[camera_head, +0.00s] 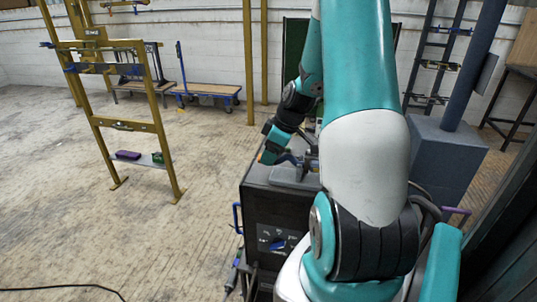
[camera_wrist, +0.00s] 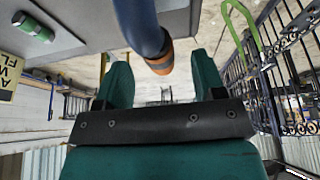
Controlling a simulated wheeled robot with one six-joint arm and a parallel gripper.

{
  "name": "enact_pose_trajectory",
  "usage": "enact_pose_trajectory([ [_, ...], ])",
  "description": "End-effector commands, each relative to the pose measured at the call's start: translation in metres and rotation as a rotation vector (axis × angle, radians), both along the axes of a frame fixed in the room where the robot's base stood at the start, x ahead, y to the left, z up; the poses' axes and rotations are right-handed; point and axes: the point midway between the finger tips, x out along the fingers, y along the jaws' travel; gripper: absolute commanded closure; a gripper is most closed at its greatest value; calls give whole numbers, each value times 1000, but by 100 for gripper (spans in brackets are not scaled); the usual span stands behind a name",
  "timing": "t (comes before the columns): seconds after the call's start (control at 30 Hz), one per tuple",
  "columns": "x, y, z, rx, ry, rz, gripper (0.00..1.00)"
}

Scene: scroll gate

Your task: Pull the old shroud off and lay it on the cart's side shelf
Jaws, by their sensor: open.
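In the wrist view, a dark blue tube (camera_wrist: 141,25) ends in an orange-brown tip (camera_wrist: 160,62), which looks like the old shroud on its torch. My gripper (camera_wrist: 161,80) is open, with one teal finger on each side of the tip. A gap shows beside each finger; I cannot tell the depth between tip and fingers. In the head view, my gripper (camera_head: 268,153) is small and partly hidden at the left edge of the dark cart's (camera_head: 263,207) top. I cannot make out which surface is the side shelf.
A green cylinder (camera_wrist: 33,27) lies on a grey surface at the wrist view's upper left. A yellow frame (camera_head: 158,122) with a low shelf stands left in the head view. A grey block (camera_head: 445,160) stands right of the cart. The floor left of the cart is open.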

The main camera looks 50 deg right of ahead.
Motion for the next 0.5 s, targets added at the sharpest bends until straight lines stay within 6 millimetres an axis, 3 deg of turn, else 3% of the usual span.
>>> enact_pose_trajectory([
  [0.2, 6, 3, -16, 0, 0, 0, 37],
  [0.5, 7, 3, -19, 0, -1, 0, 37],
])
